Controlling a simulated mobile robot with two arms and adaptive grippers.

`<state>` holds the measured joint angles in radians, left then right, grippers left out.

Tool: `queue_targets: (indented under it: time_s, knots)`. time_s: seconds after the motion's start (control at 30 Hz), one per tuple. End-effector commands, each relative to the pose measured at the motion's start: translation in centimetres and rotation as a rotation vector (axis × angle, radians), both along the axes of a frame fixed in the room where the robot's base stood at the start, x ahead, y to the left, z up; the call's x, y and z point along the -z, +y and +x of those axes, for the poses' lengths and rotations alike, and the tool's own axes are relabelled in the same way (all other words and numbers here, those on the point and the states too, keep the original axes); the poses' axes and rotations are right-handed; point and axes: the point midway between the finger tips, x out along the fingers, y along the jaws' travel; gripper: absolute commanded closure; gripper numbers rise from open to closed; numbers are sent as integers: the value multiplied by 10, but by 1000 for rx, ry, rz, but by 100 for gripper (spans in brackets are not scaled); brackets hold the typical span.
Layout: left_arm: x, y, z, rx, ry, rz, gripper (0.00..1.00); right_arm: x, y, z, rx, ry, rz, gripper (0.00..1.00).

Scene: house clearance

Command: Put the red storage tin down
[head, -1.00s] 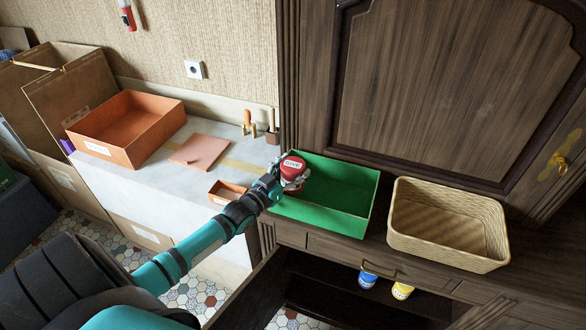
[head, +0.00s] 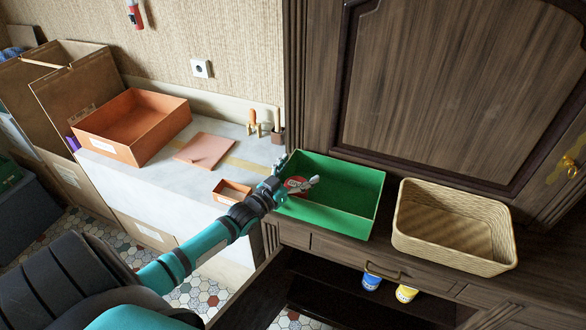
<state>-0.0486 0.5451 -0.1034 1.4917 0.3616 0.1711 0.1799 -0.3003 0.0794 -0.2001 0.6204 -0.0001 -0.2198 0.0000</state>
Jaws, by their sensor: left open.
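The red storage tin (head: 296,184) has a pale label on its top and sits inside the green box (head: 352,219), at its left end. My left gripper (head: 298,173) is open, with its fingers spread on either side of the tin. The gripper and the box's near wall hide part of the tin, so its contact with the box floor cannot be seen. My right gripper is not in view.
A wicker basket (head: 405,243) stands right of the green box on the dark cabinet. An orange box (head: 122,150), a pink lid (head: 204,150) and a small orange box (head: 232,197) are on the pale surface at left. A cabinet door (head: 253,297) hangs open below.

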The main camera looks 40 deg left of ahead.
Motion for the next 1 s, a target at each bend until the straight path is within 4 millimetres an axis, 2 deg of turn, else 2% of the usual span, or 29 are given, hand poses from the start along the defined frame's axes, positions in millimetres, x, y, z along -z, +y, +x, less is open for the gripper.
queue_targets:
  time_s: [0.13, 0.2, 0.5, 0.7, 1.0]
  knots:
    - [-19, 0, 0, 0, -2, 0, 12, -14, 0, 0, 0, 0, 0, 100]
    - [-8, 1, -15, 1, 4, -1, 12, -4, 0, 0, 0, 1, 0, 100]
    - [-8, 6, -79, 1, 4, 0, 12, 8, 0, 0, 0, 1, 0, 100]
    - [-10, 8, -108, 0, 0, 0, 12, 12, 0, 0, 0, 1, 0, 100]
    - [-12, 10, -120, 0, -1, 0, 12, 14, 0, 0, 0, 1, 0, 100]
